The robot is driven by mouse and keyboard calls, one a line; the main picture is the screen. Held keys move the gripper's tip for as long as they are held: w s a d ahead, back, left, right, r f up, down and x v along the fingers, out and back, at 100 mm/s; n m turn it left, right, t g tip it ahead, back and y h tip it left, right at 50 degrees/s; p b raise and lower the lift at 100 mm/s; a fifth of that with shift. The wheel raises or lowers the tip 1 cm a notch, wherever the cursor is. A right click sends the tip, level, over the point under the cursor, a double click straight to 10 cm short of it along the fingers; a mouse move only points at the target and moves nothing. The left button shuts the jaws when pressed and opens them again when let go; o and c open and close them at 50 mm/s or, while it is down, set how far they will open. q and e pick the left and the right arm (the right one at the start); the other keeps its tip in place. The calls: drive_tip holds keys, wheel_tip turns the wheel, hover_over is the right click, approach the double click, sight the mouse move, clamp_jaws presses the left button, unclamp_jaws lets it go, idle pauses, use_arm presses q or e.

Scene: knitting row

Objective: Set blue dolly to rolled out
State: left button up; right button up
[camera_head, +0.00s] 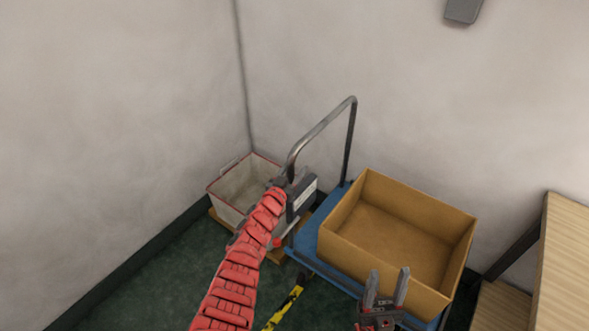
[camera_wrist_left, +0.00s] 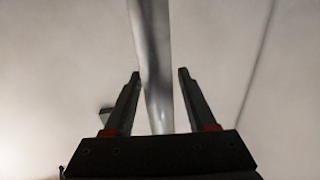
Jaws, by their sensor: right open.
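The blue dolly (camera_head: 307,247) stands near the room corner with a bent grey metal push handle (camera_head: 324,123) rising at its left end. An open, empty cardboard box (camera_head: 400,240) sits on its deck and hides much of it. My left gripper (camera_head: 287,177) is at the handle's near side, its fingers partly hidden by my arm. In the left wrist view its two fingers (camera_wrist_left: 158,73) are apart, with the handle bar (camera_wrist_left: 155,50) running between them and gaps visible. My right gripper (camera_head: 387,278) is open and empty in front of the box.
A whitish bin with a red rim (camera_head: 225,186) stands in the corner on a wooden base, left of the dolly. Yellow-black striped marking (camera_head: 285,307) lies on the green floor (camera_head: 165,285). A wooden table (camera_head: 567,265) is at the right. Walls close in behind and left.

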use_arm(q)
clamp_jaws()
idle(1.2)
